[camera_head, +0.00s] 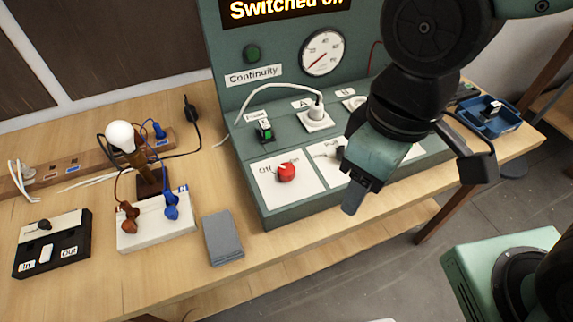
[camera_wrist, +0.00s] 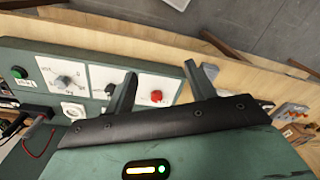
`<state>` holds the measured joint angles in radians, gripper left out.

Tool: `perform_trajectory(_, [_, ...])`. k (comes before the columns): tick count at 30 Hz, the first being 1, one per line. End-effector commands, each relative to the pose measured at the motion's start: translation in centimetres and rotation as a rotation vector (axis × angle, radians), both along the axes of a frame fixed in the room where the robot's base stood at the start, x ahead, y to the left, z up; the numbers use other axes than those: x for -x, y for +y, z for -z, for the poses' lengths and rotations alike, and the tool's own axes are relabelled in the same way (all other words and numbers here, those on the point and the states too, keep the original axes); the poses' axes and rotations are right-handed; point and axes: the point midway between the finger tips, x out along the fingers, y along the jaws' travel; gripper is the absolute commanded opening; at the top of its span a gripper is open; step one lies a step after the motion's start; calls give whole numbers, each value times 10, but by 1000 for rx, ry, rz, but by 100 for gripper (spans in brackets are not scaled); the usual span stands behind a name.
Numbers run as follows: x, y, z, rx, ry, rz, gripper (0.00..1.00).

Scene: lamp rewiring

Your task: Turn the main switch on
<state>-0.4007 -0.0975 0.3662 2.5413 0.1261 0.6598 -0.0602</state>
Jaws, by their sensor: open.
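A red rotary knob (camera_head: 286,172) sits on a white plate at the front left of the green panel, beside the word "Off"; its other label is hard to read. It also shows in the wrist view (camera_wrist: 156,97), between and beyond my two fingers. My gripper (camera_head: 356,190) is open and empty above the panel's front edge, to the right of the knob and apart from it. The fingers stand spread in the wrist view (camera_wrist: 160,78). A small green-lit switch (camera_head: 265,131) sits behind the knob. The display (camera_head: 285,10) reads "Switched o…", its end cropped.
A gauge (camera_head: 321,53) and a plugged socket (camera_head: 315,118) are on the panel. A grey block (camera_head: 222,238), white terminal box (camera_head: 157,224), black box (camera_head: 52,244) and bulb stand (camera_head: 150,180) stand left. A blue tray (camera_head: 490,117) lies right. My arm hides the panel's right part.

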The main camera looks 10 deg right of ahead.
Motion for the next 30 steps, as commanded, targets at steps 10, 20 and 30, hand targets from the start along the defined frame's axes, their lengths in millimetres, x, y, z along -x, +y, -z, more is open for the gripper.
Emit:
perform_trajectory(10, [-85, 54, -23, -4, -23, -767, 55])
perform_trajectory(20, [-152, 83, -23, 37, -42, -1373, 55])
perform_trajectory(30, [-158, 85, 3, 43, -37, -1444, 55])
